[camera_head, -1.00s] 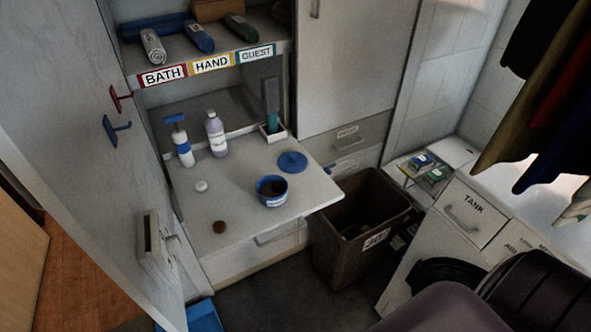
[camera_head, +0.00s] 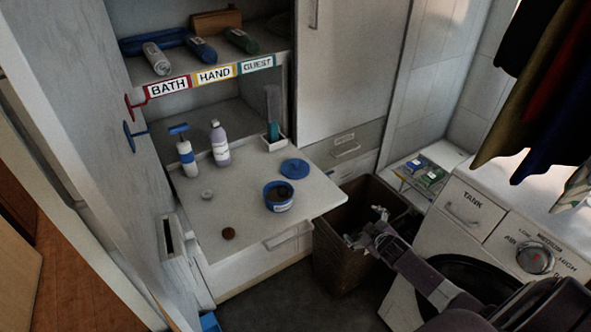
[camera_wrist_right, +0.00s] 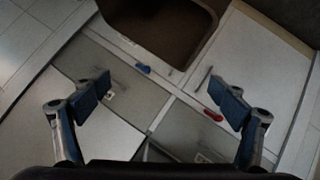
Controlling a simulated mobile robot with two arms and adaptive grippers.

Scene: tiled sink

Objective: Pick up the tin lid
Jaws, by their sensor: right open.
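The tin lid, a flat blue disc (camera_head: 295,168), lies on the white counter (camera_head: 240,232) near its back right edge in the head view. The open blue tin (camera_head: 279,204) with dark contents stands just in front of it, apart from it. My right gripper (camera_head: 364,226) is over the brown bin, to the right of the counter and clear of the lid. In the right wrist view its two blue-padded fingers (camera_wrist_right: 165,98) are wide apart with nothing between them. The lid is not visible in that view. My left gripper is out of view.
A pump bottle (camera_head: 187,158), a lilac bottle (camera_head: 220,146) and a small white holder (camera_head: 273,141) stand at the counter's back. The brown bin (camera_head: 335,270) is beside the counter. A washing machine (camera_head: 460,240) stands at right. The counter's front middle is mostly clear.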

